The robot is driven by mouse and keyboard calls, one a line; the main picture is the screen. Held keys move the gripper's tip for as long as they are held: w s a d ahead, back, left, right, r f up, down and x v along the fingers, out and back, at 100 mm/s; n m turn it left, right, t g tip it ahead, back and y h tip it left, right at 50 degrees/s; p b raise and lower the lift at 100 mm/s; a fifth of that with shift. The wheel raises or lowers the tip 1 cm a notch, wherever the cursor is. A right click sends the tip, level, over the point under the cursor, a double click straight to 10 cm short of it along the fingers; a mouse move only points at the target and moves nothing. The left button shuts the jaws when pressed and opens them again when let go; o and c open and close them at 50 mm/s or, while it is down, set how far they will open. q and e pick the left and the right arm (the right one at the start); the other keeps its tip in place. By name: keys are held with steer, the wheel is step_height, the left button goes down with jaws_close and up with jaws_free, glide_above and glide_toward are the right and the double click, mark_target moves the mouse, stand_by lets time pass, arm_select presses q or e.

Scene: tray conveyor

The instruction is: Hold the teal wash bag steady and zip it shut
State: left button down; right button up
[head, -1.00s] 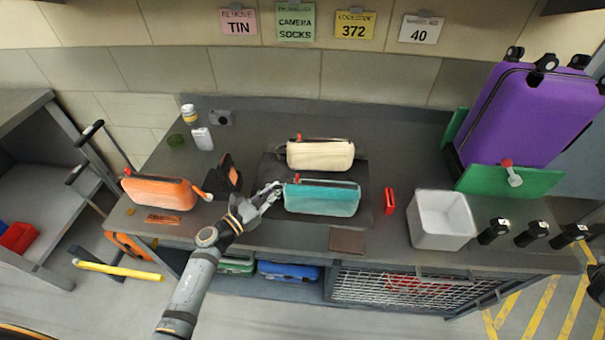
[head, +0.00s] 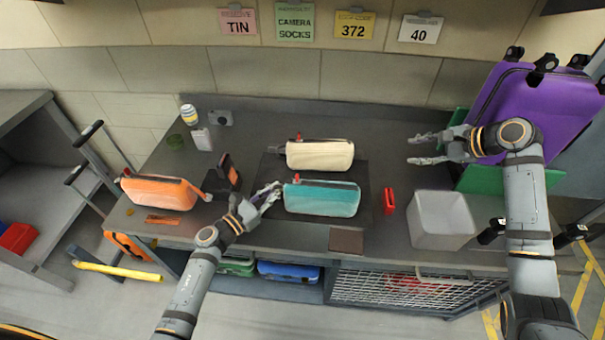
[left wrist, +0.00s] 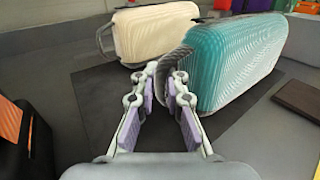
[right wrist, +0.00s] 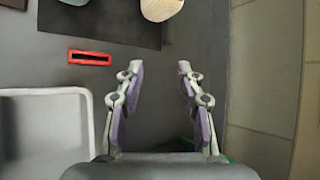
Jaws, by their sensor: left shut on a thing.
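The teal wash bag (head: 322,199) lies on a dark mat in the middle of the bench, with a small red zip pull (head: 296,179) at its upper left end. My left gripper (head: 275,190) is at the bag's left end. In the left wrist view, its fingers (left wrist: 164,82) are shut on the grey loop (left wrist: 172,66) at the end of the teal bag (left wrist: 235,60). My right gripper (head: 412,149) is open and empty, to the right of the bag and apart from it. The right wrist view shows its spread fingers (right wrist: 161,75) over bare bench.
A cream bag (head: 320,155) lies just behind the teal one. An orange bag (head: 158,193) is at the left. A red item (head: 389,201) and a white bin (head: 441,238) stand to the right. A purple suitcase (head: 530,105) is at the far right.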

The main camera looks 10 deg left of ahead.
mark_target(302, 184)
steer(key=s+a+g+y, duration=0.2)
steer(key=a, duration=0.4)
steer(key=s+a+m+g+y, duration=0.1)
steer(key=s+a+g+y, duration=0.1)
steer(key=a, duration=0.4)
steer(key=s+a+m+g+y, duration=0.1)
steer(key=s+a+y, duration=0.1)
steer(key=a, duration=0.4)
steer(key=shift+s+a+f+g, duration=0.1)
steer(key=shift+s+f+g, duration=0.2)
steer(key=shift+g, duration=0.1)
steer(key=shift+s+a+m, duration=0.3)
steer(key=shift+a, duration=0.1)
steer(key=x, duration=1.2)
steer(key=shift+r, duration=0.1)
jaws_close()
